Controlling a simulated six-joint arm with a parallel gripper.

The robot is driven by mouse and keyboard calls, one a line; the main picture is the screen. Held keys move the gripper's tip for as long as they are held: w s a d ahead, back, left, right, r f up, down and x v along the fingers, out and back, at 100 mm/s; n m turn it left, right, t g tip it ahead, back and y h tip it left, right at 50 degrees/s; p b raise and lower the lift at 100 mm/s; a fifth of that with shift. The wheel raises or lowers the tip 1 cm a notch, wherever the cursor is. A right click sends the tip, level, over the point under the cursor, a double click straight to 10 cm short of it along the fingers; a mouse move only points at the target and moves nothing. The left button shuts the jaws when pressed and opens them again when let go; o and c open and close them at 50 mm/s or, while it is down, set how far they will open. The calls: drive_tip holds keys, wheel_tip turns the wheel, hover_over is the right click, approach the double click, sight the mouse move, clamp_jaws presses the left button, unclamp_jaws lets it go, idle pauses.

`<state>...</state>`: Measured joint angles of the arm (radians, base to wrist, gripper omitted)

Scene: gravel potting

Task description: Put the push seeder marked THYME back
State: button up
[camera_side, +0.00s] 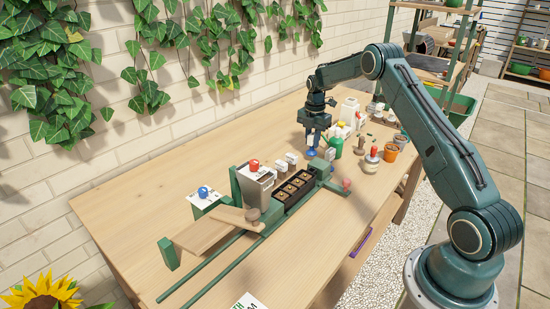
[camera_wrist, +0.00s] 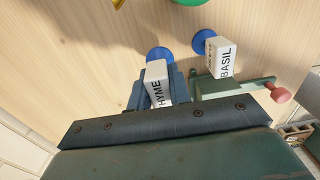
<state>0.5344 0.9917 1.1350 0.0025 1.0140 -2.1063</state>
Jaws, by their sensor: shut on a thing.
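The push seeder marked THYME (camera_wrist: 156,72) is a white block with a blue round end. In the wrist view its lettering is partly hidden, so only "HYME" shows. My gripper (camera_wrist: 153,90) is shut on it, with a dark blue finger on each side. In the side view my gripper (camera_side: 313,134) points down over the far part of the bench, and the seeder's blue end (camera_side: 310,153) shows below it. I cannot tell whether that end touches the bench. The push seeder marked BASIL (camera_wrist: 221,58) stands apart, just right of the held one in the wrist view.
A green fixture with a pink knob (camera_wrist: 280,94) is close to my gripper. A black tray of cells (camera_side: 294,189) lies nearer on the bench (camera_side: 150,195). A green bottle (camera_side: 336,146), an orange pot (camera_side: 390,152) and a white jug (camera_side: 348,110) crowd the right. The bench's left side is mostly clear.

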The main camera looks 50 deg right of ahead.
sight(312, 150)
drive_tip(key=shift+f, duration=1.6)
drive_tip(key=shift+f, duration=0.15)
drive_tip(key=o, duration=0.8)
drive_tip(key=shift+o, duration=0.2)
wheel_tip(312, 150, up, 12)
drive_tip(key=shift+r, duration=0.15)
